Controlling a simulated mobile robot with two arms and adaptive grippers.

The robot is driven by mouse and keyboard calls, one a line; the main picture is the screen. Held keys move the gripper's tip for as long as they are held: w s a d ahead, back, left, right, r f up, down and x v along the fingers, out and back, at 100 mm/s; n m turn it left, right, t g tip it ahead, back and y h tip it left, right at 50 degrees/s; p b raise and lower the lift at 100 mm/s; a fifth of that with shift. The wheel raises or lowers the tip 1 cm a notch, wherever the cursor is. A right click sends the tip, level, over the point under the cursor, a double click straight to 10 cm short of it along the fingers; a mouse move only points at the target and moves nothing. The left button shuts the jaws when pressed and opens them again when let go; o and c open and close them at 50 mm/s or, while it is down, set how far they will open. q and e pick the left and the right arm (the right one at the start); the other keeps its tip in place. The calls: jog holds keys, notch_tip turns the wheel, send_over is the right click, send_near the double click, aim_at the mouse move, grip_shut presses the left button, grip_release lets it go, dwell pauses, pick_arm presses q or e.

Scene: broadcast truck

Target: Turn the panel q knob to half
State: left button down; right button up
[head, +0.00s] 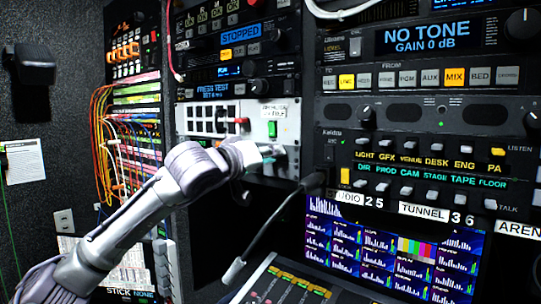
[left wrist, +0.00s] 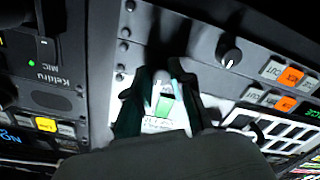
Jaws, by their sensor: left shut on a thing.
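My left arm reaches up from the lower left in the head view. Its gripper (head: 268,154) is at the lower part of a narrow pale panel (head: 284,112) with a green-lit window and a white label. In the left wrist view the two dark fingers (left wrist: 160,85) are close together against this panel, shut on a small part there that I take to be the panel q knob. The fingers hide most of that knob, so I cannot read its setting. The green window (left wrist: 165,106) shows between the fingers. My right gripper is not in view.
Another black knob with a white pointer (left wrist: 230,52) stands beside the fingers. A gooseneck microphone (head: 270,225) crosses below the gripper. Patch cables (head: 105,130) hang at the left, and a lit monitor (head: 395,250) and button rows (head: 425,175) lie to the right.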

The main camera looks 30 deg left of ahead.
pick_arm(q)
jog(key=shift+f, duration=0.15)
jog(key=c, duration=1)
grip_release()
jog(key=s, duration=1.2)
jog(key=shift+a, duration=0.3)
